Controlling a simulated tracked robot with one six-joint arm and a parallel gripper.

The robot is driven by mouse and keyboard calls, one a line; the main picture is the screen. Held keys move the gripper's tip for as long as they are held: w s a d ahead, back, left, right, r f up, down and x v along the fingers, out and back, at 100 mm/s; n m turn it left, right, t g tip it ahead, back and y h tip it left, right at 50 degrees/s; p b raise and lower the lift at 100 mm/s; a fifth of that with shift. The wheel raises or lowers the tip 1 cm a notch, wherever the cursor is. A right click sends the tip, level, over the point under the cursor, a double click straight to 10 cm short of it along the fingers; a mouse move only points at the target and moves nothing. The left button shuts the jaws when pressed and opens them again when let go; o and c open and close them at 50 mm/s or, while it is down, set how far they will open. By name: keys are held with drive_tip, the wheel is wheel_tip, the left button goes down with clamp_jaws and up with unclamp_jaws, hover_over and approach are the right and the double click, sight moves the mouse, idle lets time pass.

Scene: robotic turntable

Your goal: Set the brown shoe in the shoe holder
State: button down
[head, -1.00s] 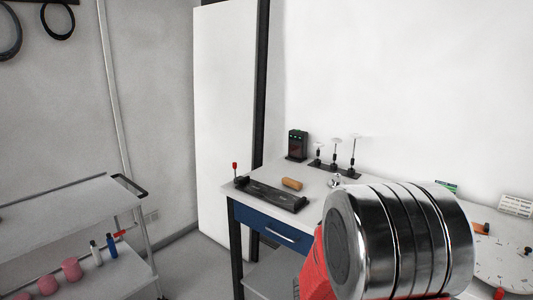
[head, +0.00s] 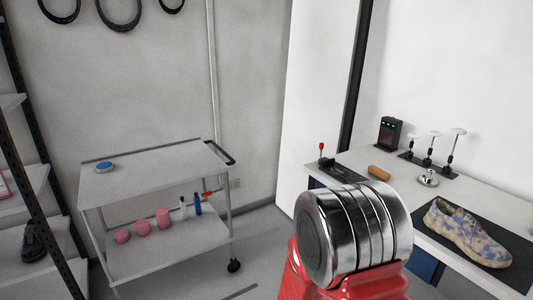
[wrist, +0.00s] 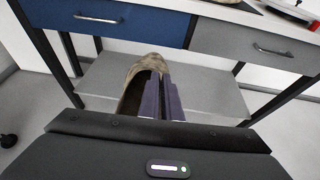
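The brown shoe (wrist: 133,85) shows in the wrist view, toe pointing away, its opening facing up at left. My gripper (wrist: 163,98) is shut on the shoe's right side wall, and the shoe hangs clear of any surface in front of the workbench. In the head view my own arm hides the gripper and this shoe. A beige shoe with blue patches (head: 466,234) sits on a black mat (head: 516,279) on the workbench. I cannot tell for sure which fixture is the shoe holder.
The workbench (head: 400,185) carries a black fixture with a red-knobbed lever (head: 342,168), a tan block (head: 379,172) and several disc-topped posts (head: 436,148). A trolley (head: 150,180) with pink cylinders stands left. A dark shoe (head: 36,242) is on the left shelf. Floor shows between trolley and bench.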

drive_tip(key=shift+n+t+y, duration=0.4)
drive_tip(key=shift+n+t, duration=0.2)
drive_tip(key=w+a, duration=0.1)
drive_tip(key=w+a+f, duration=0.1)
drive_tip(key=a, duration=0.1)
drive_tip(key=shift+w+a+f, duration=0.2)
drive_tip(key=shift+w, duration=0.05)
drive_tip(key=w+a+r+n+t+y, duration=0.2)
drive_tip(key=a+r+n+t+y, duration=0.2)
drive_tip(key=r, duration=0.8)
drive_tip(key=a+n+y, duration=0.2)
drive_tip(key=a, duration=0.1)
drive_tip(key=shift+w+r+n+y, duration=0.2)
drive_tip(key=shift+r+n+y, duration=0.1)
drive_tip(key=shift+n, duration=0.1)
